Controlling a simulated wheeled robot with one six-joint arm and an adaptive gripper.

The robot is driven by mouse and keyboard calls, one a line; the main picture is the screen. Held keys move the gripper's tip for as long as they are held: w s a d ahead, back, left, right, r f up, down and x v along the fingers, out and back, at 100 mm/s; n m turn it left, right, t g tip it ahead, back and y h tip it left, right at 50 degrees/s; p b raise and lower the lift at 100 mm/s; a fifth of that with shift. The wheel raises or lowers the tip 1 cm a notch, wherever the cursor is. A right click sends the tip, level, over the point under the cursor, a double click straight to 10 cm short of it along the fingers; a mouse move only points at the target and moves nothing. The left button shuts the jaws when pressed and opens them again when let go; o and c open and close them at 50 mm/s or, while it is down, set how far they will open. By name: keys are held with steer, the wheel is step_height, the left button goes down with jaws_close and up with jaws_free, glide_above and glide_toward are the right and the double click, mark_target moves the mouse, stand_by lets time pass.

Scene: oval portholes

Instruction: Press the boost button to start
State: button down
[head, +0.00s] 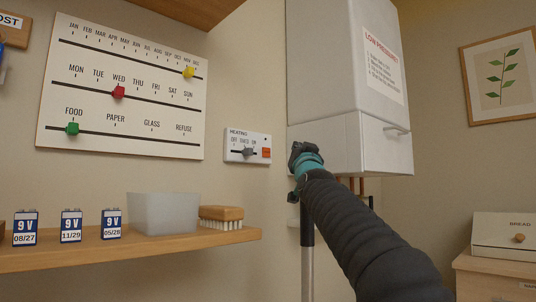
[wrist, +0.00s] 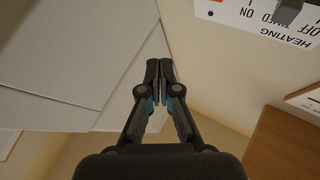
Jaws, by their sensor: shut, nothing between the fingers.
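The white heating panel (head: 237,147) is on the wall, with a grey slider (head: 248,152) under the words off, timed and on. An orange-red button (head: 266,153) sits at its right end; I cannot read a boost label on it. In the wrist view the panel (wrist: 262,12) appears upside down at the top right, with a sliver of the orange button (wrist: 217,2) at the frame edge. My gripper (head: 297,151) is shut and empty, to the right of the button in the head view, apart from it. Its closed fingertips (wrist: 160,75) show in the wrist view.
A white boiler (head: 345,60) with a low-pressure notice hangs right of the panel, close behind my gripper. Below left, a wooden shelf (head: 150,250) holds several 9 V batteries, a translucent bin (head: 162,214) and a brush (head: 221,217). A planner board (head: 120,85) hangs left.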

mark_target(270, 148)
steer(key=w+a+p, duration=0.6)
steer(key=shift+a, duration=0.2)
stand_by(0.4)
steer(key=shift+w+a, duration=0.1)
steer(key=shift+w, duration=0.05)
stand_by(1.2)
steer(key=shift+w+a, duration=0.2)
steer(key=shift+a, duration=0.05)
steer(key=shift+w+a, duration=0.3)
stand_by(0.9)
steer(key=shift+s+d+f, duration=0.1)
steer(key=shift+s+d, duration=0.05)
steer(key=shift+s+d+b, duration=0.4)
steer(key=shift+s+d, duration=0.05)
steer(key=shift+d, duration=0.05)
